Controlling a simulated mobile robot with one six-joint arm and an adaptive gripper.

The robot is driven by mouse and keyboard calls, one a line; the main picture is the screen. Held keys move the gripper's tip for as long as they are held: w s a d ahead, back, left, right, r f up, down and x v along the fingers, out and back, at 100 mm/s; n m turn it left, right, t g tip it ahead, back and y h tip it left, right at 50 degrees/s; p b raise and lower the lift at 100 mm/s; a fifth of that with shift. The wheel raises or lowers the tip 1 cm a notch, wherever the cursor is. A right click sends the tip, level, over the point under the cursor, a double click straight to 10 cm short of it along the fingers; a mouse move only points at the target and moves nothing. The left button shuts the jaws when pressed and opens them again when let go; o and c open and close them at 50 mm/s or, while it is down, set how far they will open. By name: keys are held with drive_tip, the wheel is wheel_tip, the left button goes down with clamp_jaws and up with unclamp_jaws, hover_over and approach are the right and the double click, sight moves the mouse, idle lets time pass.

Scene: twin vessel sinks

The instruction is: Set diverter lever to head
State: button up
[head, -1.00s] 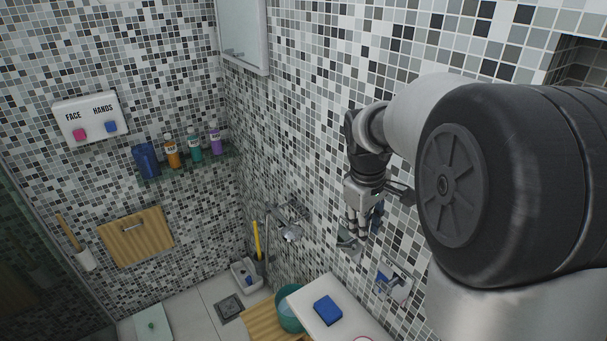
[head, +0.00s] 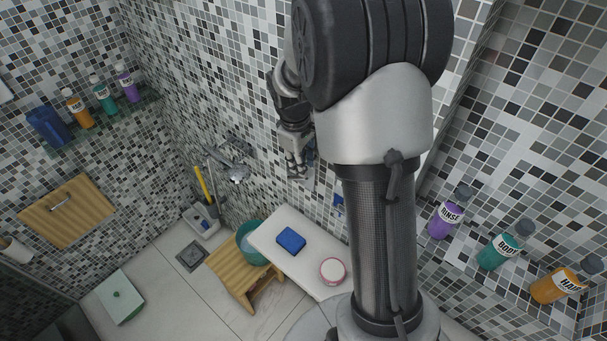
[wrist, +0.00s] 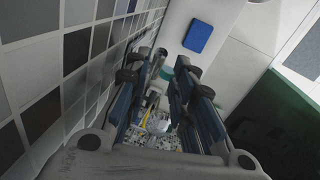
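My gripper (head: 296,170) is close to the tiled wall, pointing down, in front of a grey wall plate (head: 307,180). The plate is mostly hidden behind it in the head view. In the wrist view my gripper (wrist: 168,70) has its two dark fingers apart, with the gap between them showing. A second wall fitting with a blue part (head: 338,206) shows beside my arm, lower right of the gripper, and is partly covered by it. I cannot clearly make out the diverter lever or whether a finger touches it.
A white bench (head: 275,227) below carries a blue sponge (head: 291,239) and a round pink-and-white item (head: 333,271). A shower fitting (head: 237,173) sticks out of the wall to the left. A wooden stool (head: 238,281) and teal bucket (head: 247,246) stand below. Bottles (head: 500,246) line the right wall.

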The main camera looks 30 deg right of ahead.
drive_tip(key=f, duration=0.5)
drive_tip(key=shift+w+d+f, duration=0.2)
drive_tip(key=shift+d+f, duration=0.1)
drive_tip(key=shift+d, duration=0.1)
drive_tip(key=shift+c, duration=0.4)
clamp_jaws()
